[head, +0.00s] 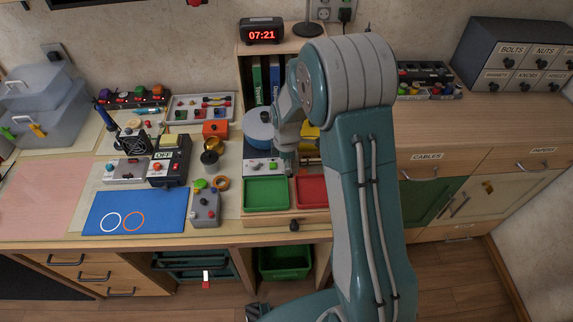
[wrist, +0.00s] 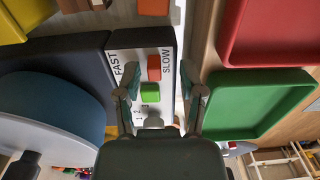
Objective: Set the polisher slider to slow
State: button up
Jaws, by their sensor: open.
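The polisher has a blue wheel (head: 258,124) and a pale control panel (head: 262,166) in front of it. In the wrist view the panel (wrist: 140,50) is marked FAST on its left and SLOW on its right. An orange-red knob (wrist: 154,68) sits between these words, closer to SLOW, and appears to be the slider.
A green tray (head: 266,194) and a red tray (head: 311,192) lie in front of the panel. The blue wheel (wrist: 50,110) is close to my left finger in the wrist view.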

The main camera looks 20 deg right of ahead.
notch_tip(320, 180, up, 12)
jog(key=shift+f, duration=0.2)
jog(key=shift+r, duration=0.1)
dwell(0.4)
jog(key=s+r+m+t, duration=0.2)
jog(key=s+r+m, duration=0.5)
jog(key=s, duration=0.5)
jog(key=s+r+m+t, duration=0.3)
jog(key=s+r+m, duration=0.5)
jog(key=s, duration=0.5)
jog(key=shift+r+m+t, duration=0.25)
jog(key=shift+m+t, duration=0.05)
jog(key=shift+m, duration=0.1)
jog(key=shift+d, duration=0.1)
dwell(0.5)
